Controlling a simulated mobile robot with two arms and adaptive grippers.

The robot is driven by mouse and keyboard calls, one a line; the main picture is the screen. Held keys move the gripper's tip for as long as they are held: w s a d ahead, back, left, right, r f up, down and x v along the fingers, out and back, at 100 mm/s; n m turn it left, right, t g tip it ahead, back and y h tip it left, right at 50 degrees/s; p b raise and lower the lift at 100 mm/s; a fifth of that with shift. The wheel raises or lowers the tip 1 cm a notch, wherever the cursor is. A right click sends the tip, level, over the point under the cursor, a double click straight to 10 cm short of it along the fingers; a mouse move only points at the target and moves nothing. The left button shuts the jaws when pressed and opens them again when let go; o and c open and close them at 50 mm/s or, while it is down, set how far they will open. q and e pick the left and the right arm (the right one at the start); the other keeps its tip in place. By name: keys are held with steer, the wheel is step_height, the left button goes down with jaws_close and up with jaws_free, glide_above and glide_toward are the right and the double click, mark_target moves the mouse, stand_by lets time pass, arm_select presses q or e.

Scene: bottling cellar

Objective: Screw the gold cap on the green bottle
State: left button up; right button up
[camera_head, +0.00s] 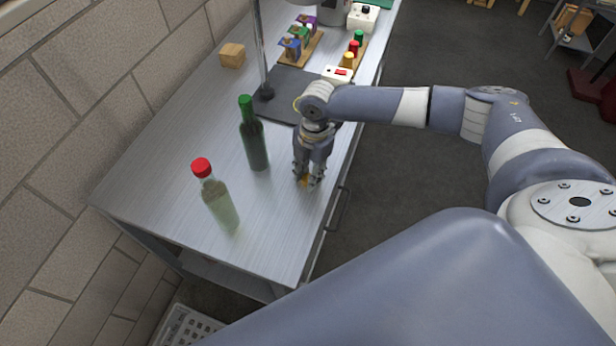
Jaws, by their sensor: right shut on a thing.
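A dark green bottle (256,146) stands upright on the metal bench, with a bright green top that looks like a cap. My right gripper (307,182) points down to the right of this bottle, near the bench's right edge and apart from the bottle. It is shut on a small gold thing, seemingly the gold cap (303,182), mostly hidden by the fingers. I cannot tell whether the cap touches the bench. My left gripper is not in view.
A pale green bottle (222,208) with a red cap stands nearer on the bench (180,150). A wooden block (232,56), a dark mat with a metal post (285,95), a board with colored pieces (353,48) and a white switch box (338,74) are farther back.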

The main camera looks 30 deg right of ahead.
steer(key=shift+r, duration=0.1)
steer(key=shift+r+b, duration=0.45)
steer(key=shift+r, duration=0.15)
steer(key=shift+s+r+b, duration=0.25)
steer(key=shift+s+r, duration=0.05)
steer(key=shift+r, duration=0.2)
steer(key=shift+s+r+b, duration=0.25)
steer(key=shift+r, duration=0.2)
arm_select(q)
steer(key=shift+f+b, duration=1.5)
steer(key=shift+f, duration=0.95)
arm_select(e)
steer(key=s+a+r, duration=0.1)
steer(key=s, duration=1.4)
steer(key=shift+r, duration=0.35)
steer(key=shift+w+a, duration=0.1)
